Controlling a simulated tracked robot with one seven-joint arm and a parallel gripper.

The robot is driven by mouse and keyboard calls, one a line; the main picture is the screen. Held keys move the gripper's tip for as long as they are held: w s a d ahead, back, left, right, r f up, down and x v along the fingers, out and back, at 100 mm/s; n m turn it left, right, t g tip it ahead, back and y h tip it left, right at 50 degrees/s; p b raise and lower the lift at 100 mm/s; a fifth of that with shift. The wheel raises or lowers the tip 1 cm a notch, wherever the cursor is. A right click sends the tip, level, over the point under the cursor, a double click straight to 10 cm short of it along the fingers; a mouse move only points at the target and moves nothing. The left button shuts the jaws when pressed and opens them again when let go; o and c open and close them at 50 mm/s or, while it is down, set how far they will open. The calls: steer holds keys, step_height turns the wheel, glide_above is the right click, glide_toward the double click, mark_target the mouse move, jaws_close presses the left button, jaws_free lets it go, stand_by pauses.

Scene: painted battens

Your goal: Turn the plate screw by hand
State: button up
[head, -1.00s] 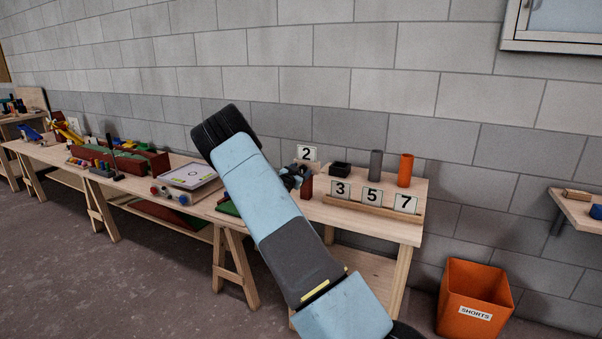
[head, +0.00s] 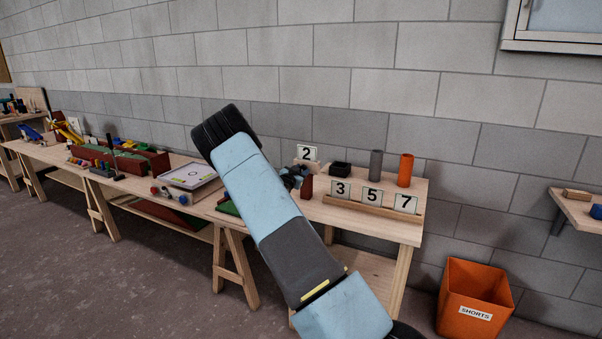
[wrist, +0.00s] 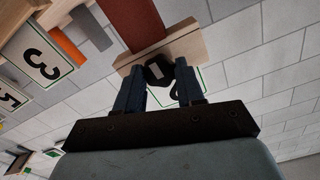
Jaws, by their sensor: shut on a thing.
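The plate screw shows in the wrist view as a black knob (wrist: 160,70) with a pale mark on its face, in front of a light wooden block (wrist: 190,45). My gripper (wrist: 160,78) is shut on the knob, one dark blue finger on each side. In the head view my gripper (head: 294,176) is small and partly hidden by my arm, beside a dark red upright piece (head: 307,186). A white plate marked 2 (head: 306,153) stands just behind it. A green-edged white plate (wrist: 198,77) shows partly behind the fingers in the wrist view.
Plates 3 (head: 340,191), 5 (head: 372,197) and 7 (head: 405,203) stand along a wooden rail. A black box (head: 341,169), a grey cylinder (head: 375,163) and an orange cylinder (head: 405,170) stand behind them. An orange bin (head: 474,290) is on the floor at right.

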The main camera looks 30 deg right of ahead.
steer(key=shift+r, duration=0.1)
steer(key=n, duration=2.7)
steer(key=shift+w+a+f+n, duration=0.15)
steer(key=shift+a+f+n, duration=0.15)
stand_by(0.3)
steer(key=o, duration=1)
steer(key=shift+d+r, duration=0.1)
steer(key=shift+d, duration=0.05)
steer(key=shift+o, duration=0.2)
